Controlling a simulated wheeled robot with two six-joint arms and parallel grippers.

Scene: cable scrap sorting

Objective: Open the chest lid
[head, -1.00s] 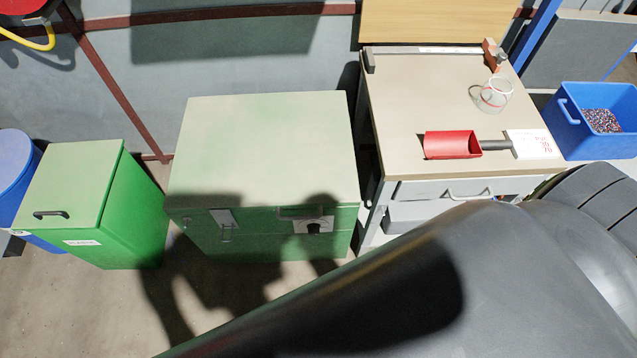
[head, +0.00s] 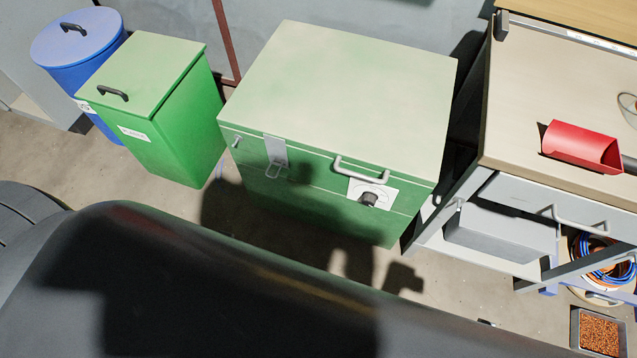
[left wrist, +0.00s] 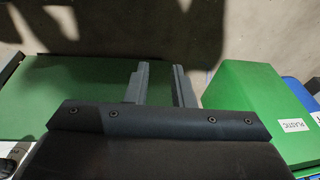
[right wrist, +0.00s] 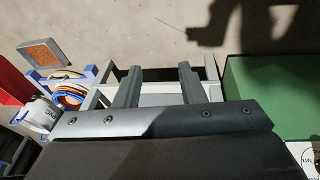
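The green chest (head: 310,200) stands on the floor in the middle of the head view, with its pale green lid (head: 340,80) down. A grey handle (head: 362,171) sits on the front near a round black knob (head: 369,198) on a white plate. A metal latch (head: 276,153) is at the front left. My left gripper (left wrist: 159,72) is open and empty in the left wrist view, with chest green behind it. My right gripper (right wrist: 159,73) is open and empty in the right wrist view, over the workbench's frame. Neither gripper shows in the head view.
A green bin (head: 165,130) labelled PLASTIC and a blue drum (head: 80,55) stand left of the chest. A workbench (head: 550,90) with a red scoop (head: 580,147) stands close on the right. A tray of copper granules (head: 599,333) lies below. Floor in front of the chest is clear.

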